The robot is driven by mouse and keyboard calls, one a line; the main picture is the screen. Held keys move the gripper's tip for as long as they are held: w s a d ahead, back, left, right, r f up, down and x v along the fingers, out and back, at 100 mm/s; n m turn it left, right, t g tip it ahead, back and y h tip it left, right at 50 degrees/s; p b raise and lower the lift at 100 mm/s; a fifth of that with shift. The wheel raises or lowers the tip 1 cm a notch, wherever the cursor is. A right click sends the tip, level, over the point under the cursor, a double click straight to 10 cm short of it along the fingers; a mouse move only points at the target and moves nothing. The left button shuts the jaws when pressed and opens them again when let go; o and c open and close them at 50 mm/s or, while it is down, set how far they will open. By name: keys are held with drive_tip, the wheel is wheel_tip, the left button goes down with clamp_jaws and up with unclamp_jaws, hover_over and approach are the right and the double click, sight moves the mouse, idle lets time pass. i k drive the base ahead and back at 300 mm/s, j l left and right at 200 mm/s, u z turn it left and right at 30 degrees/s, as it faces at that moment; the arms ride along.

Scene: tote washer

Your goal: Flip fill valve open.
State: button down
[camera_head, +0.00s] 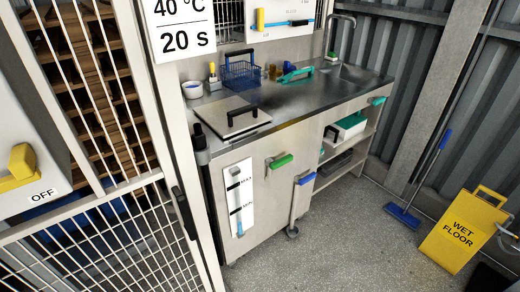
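No label marks the fill valve, so I cannot tell for certain which handle is its own. A green-handled lever (282,161) sticks out sideways from the front panel of the steel wash unit, beside the level gauge. A blue-handled lever (304,179) sits just right of it, at the top of a vertical pipe that runs down near the floor. The level gauge (238,196) is a white plate marked MAX and MIN, with blue low in its tube. My gripper is not clearly in view, and nothing is seen touching either lever.
The steel counter (300,98) carries a lidded hatch (232,117), a blue basket (241,72) and a sink. A wire-mesh gate (100,240) stands at the left. A yellow wet floor sign (463,230) and blue broom (403,215) stand right. The floor before the unit is clear.

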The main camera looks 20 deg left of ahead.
sight(274, 165)
drive_tip(key=i+l+u, duration=0.1)
drive_tip(key=i+u, duration=0.25)
drive_tip(key=i, duration=1.25)
